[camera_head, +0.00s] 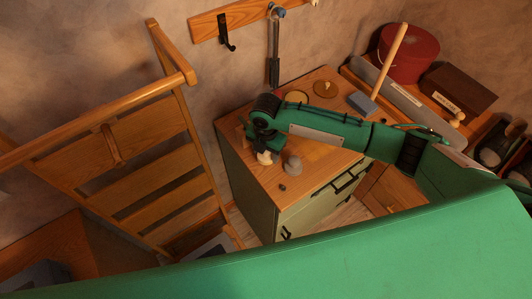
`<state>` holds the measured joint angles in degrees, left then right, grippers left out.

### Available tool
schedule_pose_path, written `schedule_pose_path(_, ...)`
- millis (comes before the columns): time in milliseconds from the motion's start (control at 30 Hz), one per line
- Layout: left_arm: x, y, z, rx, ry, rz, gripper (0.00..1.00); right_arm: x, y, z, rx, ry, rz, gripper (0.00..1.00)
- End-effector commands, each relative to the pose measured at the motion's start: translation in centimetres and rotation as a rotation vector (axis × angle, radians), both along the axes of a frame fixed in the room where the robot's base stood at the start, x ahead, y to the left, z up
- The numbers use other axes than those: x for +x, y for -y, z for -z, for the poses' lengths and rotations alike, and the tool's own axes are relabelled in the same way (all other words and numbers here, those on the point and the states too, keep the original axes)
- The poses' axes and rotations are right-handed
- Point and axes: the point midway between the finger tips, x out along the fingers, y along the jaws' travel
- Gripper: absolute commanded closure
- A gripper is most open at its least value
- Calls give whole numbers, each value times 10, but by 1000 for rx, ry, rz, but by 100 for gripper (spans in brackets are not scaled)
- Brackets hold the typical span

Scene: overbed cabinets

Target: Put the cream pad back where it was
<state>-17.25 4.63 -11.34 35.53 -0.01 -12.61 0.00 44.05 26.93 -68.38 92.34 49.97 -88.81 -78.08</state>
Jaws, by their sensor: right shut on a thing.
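My right gripper (264,147) reaches in from the right over the wooden top of a green cabinet (262,172). It points down near the left edge of that top and is shut on a small cream piece (266,158), which looks like the cream pad. The fingers partly hide the pad, and I cannot tell whether it touches the top. A flat yellowish square patch (316,152) shows on the top to the right, beside my arm. My left gripper is not in view.
A grey domed object (292,165) and a small dark knob (282,188) stand close by. Round discs (325,88) lie behind my arm. A blue block with a wooden handle (363,103) stands at the back right. A wooden ladder-like frame (130,160) is left.

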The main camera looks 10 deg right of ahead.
Motion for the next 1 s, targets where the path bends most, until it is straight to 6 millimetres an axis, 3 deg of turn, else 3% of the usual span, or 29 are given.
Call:
schedule_pose_path(133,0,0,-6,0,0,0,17,0,0,18,-1,-1,1,65)
schedule_pose_path(467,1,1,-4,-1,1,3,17,0,0,22,0,0,0,65)
schedule_pose_path(500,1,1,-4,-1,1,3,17,0,0,22,0,0,0,45)
schedule_pose_path(600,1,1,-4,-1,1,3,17,0,0,22,0,0,0,25)
schedule_pose_path(1000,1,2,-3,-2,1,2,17,1,0,14,0,1,1,25)
